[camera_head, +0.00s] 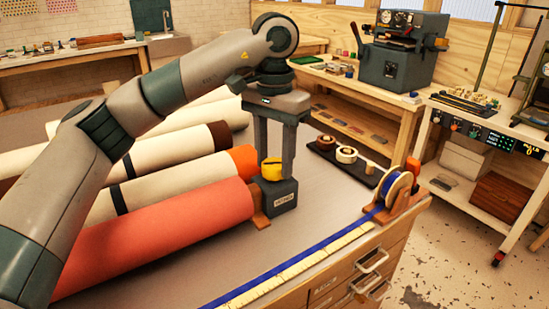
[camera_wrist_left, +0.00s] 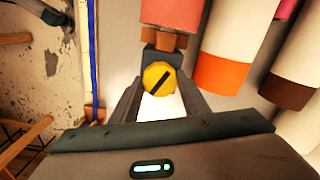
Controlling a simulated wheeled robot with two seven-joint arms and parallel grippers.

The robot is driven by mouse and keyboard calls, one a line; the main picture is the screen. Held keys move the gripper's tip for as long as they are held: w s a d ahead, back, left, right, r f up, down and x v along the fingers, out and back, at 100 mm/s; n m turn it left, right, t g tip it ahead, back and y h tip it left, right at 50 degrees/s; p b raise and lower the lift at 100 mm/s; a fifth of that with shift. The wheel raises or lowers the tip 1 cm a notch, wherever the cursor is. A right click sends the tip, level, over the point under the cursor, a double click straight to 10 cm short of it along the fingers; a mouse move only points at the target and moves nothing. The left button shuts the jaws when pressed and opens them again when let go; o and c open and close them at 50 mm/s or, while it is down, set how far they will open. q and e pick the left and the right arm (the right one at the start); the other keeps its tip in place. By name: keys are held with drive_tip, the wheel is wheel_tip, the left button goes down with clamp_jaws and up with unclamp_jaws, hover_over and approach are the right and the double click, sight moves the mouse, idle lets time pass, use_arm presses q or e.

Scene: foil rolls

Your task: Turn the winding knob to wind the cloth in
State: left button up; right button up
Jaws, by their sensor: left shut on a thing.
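The winding knob (camera_head: 272,169) is yellow with a dark slot mark and sits on top of a small dark grey winder box (camera_head: 284,198). In the left wrist view the knob (camera_wrist_left: 160,78) lies between my fingertips, its dark stripe slanting. My left gripper (camera_head: 273,160) reaches down from above and is shut on the knob. The cloth is a red-orange roll (camera_head: 165,225) lying on the table, its right end at a brown support (camera_head: 260,218) beside the winder box. My right gripper is in neither view.
Several other rolls, cream and with orange or brown ends (camera_head: 245,160), lie behind the red one. A blue ribbon spool (camera_head: 398,190) stands at the table's right corner, with a yellow ruler (camera_head: 290,272) along the front edge. A dark tray of tape rolls (camera_head: 346,155) lies behind.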

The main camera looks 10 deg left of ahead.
sight(275, 163)
use_arm(q)
drive_tip(key=shift+m, duration=0.4)
drive_tip(key=o, duration=1.1)
drive_tip(key=shift+c, duration=0.2)
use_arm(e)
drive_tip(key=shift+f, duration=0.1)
use_arm(q)
drive_tip(key=shift+r, duration=0.15)
wheel_tip(275, 163, up, 7)
drive_tip(key=shift+f, duration=0.1)
wheel_tip(275, 163, up, 10)
drive_tip(key=p, duration=0.1)
drive_tip(key=shift+r, duration=0.2)
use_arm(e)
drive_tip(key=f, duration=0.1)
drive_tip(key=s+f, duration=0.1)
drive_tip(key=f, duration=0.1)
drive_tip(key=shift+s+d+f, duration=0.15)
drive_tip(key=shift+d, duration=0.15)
